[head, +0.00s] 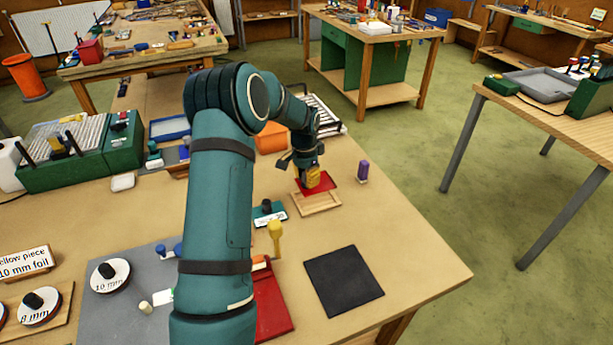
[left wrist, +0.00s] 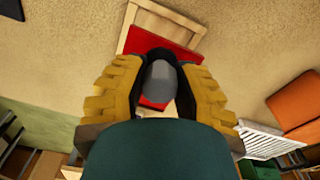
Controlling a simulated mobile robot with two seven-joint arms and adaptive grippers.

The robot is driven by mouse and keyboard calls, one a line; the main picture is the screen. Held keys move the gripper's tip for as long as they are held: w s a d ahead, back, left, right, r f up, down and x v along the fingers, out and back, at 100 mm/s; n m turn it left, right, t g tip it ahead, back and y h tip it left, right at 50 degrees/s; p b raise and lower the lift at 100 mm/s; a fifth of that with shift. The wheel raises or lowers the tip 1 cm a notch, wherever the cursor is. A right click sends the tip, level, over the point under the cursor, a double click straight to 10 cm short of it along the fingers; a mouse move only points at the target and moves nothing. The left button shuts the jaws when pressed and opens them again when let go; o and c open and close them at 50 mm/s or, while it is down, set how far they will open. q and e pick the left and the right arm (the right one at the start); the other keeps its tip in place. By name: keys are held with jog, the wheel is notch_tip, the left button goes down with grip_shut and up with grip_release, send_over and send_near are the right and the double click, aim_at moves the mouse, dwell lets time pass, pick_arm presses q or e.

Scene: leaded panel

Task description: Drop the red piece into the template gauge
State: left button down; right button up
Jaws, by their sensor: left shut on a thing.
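The red piece (head: 332,183) is flat and sits under my left gripper (head: 313,180), over the far part of the pale wooden template gauge (head: 320,205). In the left wrist view, the red piece (left wrist: 180,51) shows beyond the yellow fingers of my left gripper (left wrist: 162,92), with the gauge's wooden rim (left wrist: 143,17) around part of it. The fingers are shut on a rounded grey knob (left wrist: 160,84) at the red piece. I cannot tell whether the piece touches the gauge. My right gripper is not in view.
A purple-topped bottle (head: 362,171) stands right of the gauge. A dark square mat (head: 343,281), a yellow-headed tool (head: 275,237) and a red tray (head: 272,303) are nearer. An orange block (head: 271,138) and a white rack (head: 323,114) are behind. The right table edge is clear.

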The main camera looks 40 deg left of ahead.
aim_at(307, 188)
pick_arm(q)
jog(key=shift+f+b, duration=1.2)
jog(key=shift+f, duration=1.05)
jog(key=shift+f+b, duration=0.65)
jog(key=shift+f, duration=0.35)
jog(key=c, duration=0.7)
grip_release()
jog(key=shift+r, duration=0.1)
jog(key=r, duration=1.2)
jog(key=shift+s+a, duration=0.1)
jog(key=shift+s, duration=0.2)
